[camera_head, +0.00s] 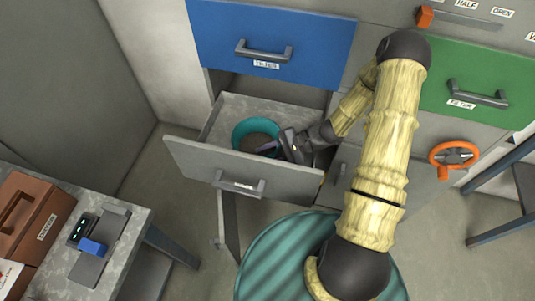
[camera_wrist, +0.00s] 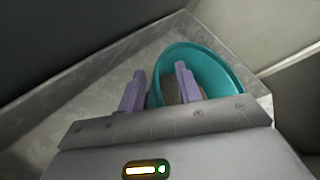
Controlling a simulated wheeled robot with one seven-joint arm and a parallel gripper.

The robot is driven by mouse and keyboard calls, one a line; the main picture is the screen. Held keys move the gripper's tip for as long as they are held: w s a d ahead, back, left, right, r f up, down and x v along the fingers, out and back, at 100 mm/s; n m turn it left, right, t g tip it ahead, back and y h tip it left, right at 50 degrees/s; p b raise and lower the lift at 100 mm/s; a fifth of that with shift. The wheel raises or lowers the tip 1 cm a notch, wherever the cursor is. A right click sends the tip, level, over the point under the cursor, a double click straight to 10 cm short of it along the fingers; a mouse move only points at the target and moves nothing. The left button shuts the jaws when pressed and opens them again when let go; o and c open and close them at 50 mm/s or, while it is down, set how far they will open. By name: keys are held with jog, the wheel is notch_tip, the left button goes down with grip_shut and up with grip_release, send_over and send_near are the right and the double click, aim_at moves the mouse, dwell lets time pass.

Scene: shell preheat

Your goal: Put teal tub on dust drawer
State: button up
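The teal tub (camera_head: 241,131) sits inside an open grey drawer (camera_head: 240,167), below a closed blue drawer. The grey drawer's label is too small to read. My gripper (camera_head: 283,147) reaches into this drawer at the tub's right side. In the wrist view, the purple fingers of my gripper (camera_wrist: 160,88) stand apart. The left finger is outside the teal tub (camera_wrist: 220,72) and the right finger overlaps its opening, with the rim between them. No clear contact with the wall shows. The tub looks upright, with something brownish grey inside. My gripper partly hides it.
The blue drawer (camera_head: 280,38) and a green drawer (camera_head: 470,85) are closed. An orange handwheel (camera_head: 453,156) sticks out at right. A side table (camera_head: 125,235) at left holds a brown box (camera_head: 30,215) and a small device. Floor shows between table and cabinet.

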jog(key=b+v, duration=0.1)
jog(key=v, duration=1.1)
jog(key=s+r+n+t+h, duration=0.3)
jog(key=s+r+n+h, duration=0.5)
jog(key=r+h, duration=0.4)
jog(key=shift+s+r+n+t+h, duration=0.3)
jog(key=shift+n+h, duration=0.3)
jog(key=shift+h, duration=0.2)
jog(key=shift+a, duration=0.1)
jog(key=shift+c, duration=0.2)
dwell(0.5)
